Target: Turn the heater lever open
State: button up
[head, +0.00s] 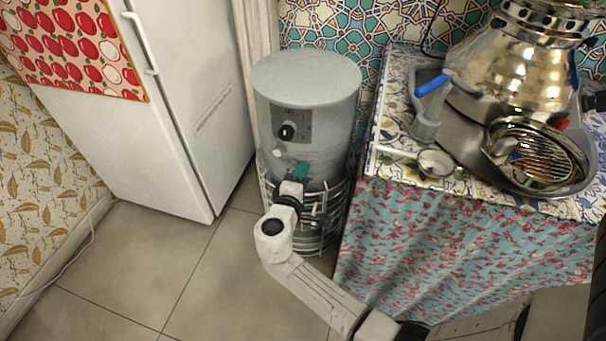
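The heater is a grey upright cylinder (305,80) standing on the floor between the fridge and the table. A dark round knob (287,132) sits on a recessed panel on its front, with a small whitish knob (278,153) below it. A small teal part (300,170) shows lower on the front; I cannot tell whether it is the lever or belongs to my gripper. My gripper (293,188) is at the heater's lower front, just under the teal part. Its fingertips are too small and hidden to make out, and whether they touch anything is unclear.
A wire rack (325,215) surrounds the heater's lower part. A white fridge (150,100) stands at left. At right, a cloth-covered table (440,235) holds a metal samovar (525,60), a blue-handled tap (430,86) and a small bowl (436,163). The tiled floor (130,270) at left is clear.

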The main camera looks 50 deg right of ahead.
jog(key=p+v, duration=0.1)
jog(key=v, duration=0.8)
jog(key=shift+a, duration=0.3)
jog(key=shift+s, duration=0.1)
jog(key=s+f+m+g+y, duration=0.1)
jog(key=s+f+m+y, duration=0.15)
jog(key=s, duration=0.25)
jog(key=s+a+f+m+g+y, duration=0.1)
jog(key=s+f+g+y, duration=0.1)
jog(key=s+y, duration=0.3)
jog(key=s+f+m+g+y, duration=0.1)
jog(key=s+f+m+y, duration=0.15)
jog(key=s, duration=0.35)
jog(key=s+a+r+n+y+p, duration=0.1)
jog(key=s+a+r+y, duration=0.1)
jog(key=s+a+y, duration=0.3)
notch_tip(320, 180, up, 20)
jog(key=w+a+p, duration=0.1)
jog(key=p, duration=1.9)
jog(key=shift+f, duration=0.2)
